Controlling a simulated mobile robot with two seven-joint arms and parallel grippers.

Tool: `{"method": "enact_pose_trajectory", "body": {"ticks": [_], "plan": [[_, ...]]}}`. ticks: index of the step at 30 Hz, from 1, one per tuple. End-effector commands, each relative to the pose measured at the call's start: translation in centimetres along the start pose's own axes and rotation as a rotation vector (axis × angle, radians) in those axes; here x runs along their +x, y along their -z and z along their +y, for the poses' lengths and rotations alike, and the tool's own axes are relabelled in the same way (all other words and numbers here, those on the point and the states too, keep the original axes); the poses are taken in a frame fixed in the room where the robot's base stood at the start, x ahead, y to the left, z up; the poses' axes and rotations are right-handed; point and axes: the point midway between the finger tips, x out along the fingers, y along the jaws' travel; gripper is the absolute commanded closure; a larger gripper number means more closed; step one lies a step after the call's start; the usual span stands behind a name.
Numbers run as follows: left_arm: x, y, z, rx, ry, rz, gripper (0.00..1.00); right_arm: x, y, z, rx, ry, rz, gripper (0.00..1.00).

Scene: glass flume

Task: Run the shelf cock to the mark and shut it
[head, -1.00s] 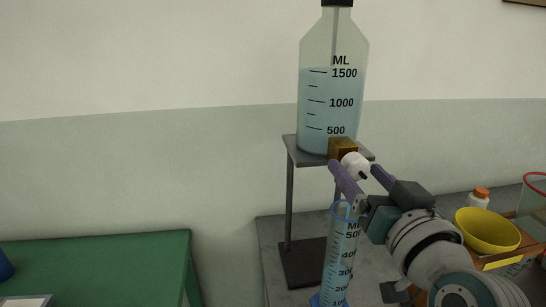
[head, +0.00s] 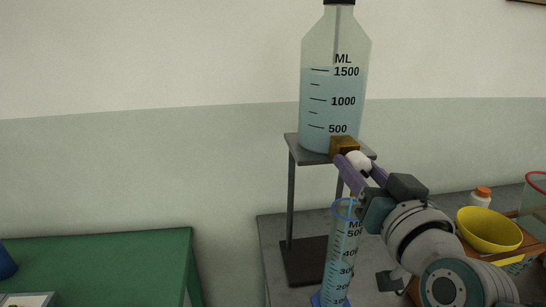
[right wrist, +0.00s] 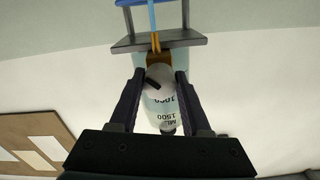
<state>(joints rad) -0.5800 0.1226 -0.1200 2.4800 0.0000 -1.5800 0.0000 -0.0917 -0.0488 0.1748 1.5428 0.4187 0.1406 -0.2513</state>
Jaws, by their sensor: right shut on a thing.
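A clear bottle (head: 333,105) of pale blue liquid stands on the grey shelf stand (head: 302,148), its level near the 1500 mark. The brass cock (head: 343,146) is at its foot, with a white knob (head: 358,159) in front. My right gripper (head: 360,168) is shut on the knob; in the right wrist view its fingers flank the knob (right wrist: 158,74). A pale blue stream (right wrist: 153,17) runs from the spout there. A measuring cylinder (head: 341,255) with a blue rim stands below the cock. Its liquid level is hard to tell. My left gripper is out of view.
A yellow bowl (head: 487,229) and an orange-capped white bottle (head: 481,196) stand on the right, beside a red-rimmed vessel (head: 536,205). A green table (head: 100,262) is at the left.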

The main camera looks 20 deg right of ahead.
Motion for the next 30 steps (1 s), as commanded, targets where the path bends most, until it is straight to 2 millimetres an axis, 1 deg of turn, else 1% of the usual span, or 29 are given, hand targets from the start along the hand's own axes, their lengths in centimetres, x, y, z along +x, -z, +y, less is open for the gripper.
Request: {"method": "enact_pose_trajectory", "body": {"ticks": [1,3,4,11,17,23,30], "plan": [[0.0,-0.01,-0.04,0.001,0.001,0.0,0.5,-0.01,0.0,0.01,0.0,0.0,0.0,0.91],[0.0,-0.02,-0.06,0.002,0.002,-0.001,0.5,-0.01,0.0,0.01,0.0,0.0,0.0,0.99],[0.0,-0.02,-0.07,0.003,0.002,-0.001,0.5,-0.01,0.0,0.01,0.0,0.0,0.0,1.0],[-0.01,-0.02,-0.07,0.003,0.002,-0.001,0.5,-0.01,0.01,0.01,0.009,0.0,0.0,1.0],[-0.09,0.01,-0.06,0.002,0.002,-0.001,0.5,0.0,0.02,-0.02,0.071,0.0,0.0,1.0],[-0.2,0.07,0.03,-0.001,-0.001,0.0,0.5,0.01,0.04,-0.04,0.205,0.001,0.0,1.0],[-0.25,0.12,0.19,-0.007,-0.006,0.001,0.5,0.01,0.04,-0.03,0.413,0.0,0.001,1.0]]}}
